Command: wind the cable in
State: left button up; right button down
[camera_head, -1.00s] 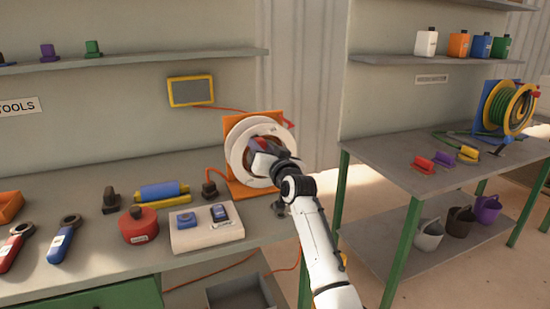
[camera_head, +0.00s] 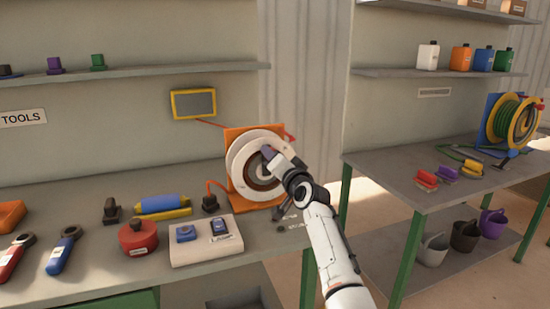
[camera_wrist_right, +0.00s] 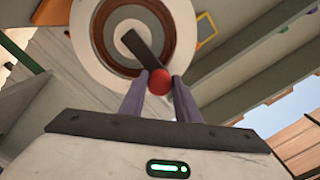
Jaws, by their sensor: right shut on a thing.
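The cable reel has a white disc (camera_head: 237,163) on an orange stand (camera_head: 232,134) at the back right of the workbench. Its face, with a brown ring, also shows in the wrist view (camera_wrist_right: 88,35). A dark crank arm (camera_wrist_right: 142,48) ends in a red knob (camera_wrist_right: 159,81). My right gripper (camera_head: 269,157) is at the reel's front. In the wrist view its two fingers (camera_wrist_right: 159,90) are shut on the knob. My left gripper is not in view.
A panel with two switches (camera_head: 205,248), a red canister (camera_head: 138,237) and a blue roll (camera_head: 160,203) lie left of the reel. A yellow-framed screen (camera_head: 193,104) is on the wall above. A second bench (camera_head: 400,180) with a green hose reel (camera_head: 508,118) stands at right.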

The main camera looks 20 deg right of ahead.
jog(key=c, duration=1.3)
grip_release()
jog(key=shift+c, duration=0.2)
jog(key=s, duration=1)
jog(key=shift+s, duration=0.2)
jog(key=shift+f, duration=0.1)
